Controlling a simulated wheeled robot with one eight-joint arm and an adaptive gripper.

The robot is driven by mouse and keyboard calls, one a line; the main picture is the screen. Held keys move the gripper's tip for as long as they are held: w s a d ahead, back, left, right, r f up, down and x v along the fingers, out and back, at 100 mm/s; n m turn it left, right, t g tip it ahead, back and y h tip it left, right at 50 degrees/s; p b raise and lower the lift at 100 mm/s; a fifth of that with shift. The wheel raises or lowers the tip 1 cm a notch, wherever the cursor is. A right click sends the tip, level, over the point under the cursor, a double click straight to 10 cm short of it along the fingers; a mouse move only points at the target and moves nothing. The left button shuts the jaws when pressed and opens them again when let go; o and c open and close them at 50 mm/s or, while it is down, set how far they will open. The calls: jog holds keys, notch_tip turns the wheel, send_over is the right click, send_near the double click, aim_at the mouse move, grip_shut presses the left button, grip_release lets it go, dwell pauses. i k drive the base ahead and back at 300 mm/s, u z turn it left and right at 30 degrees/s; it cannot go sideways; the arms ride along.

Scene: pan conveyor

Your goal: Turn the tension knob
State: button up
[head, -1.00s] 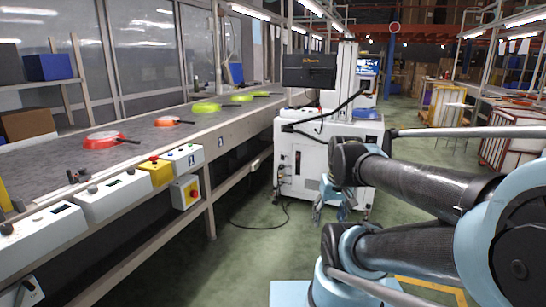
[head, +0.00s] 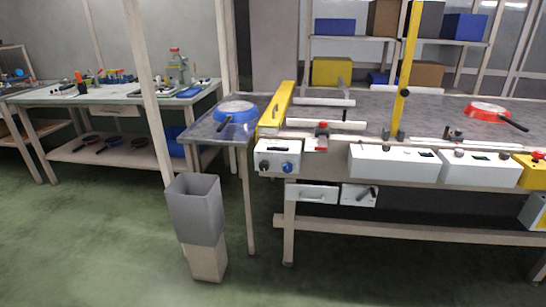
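No label that I can read marks a tension knob. A small white control box (head: 277,157) hangs at the left end of the conveyor's front edge. It carries a blue knob (head: 287,168) and a small dark knob (head: 265,164). Two wider white control boxes, a left one (head: 393,165) and a right one (head: 479,171), are mounted further right and have small knobs and dark displays on top. I cannot tell which knob is the tension knob. My gripper is not in view.
A grey bin (head: 195,210) on a pale stand is in front of the conveyor's left end. A blue pan (head: 235,111) and a red pan (head: 487,111) lie on top. A yellow post (head: 407,70) rises from the conveyor. The green floor (head: 120,250) in front is clear.

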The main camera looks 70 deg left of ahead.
aim_at(264, 166)
jog(key=u, duration=3)
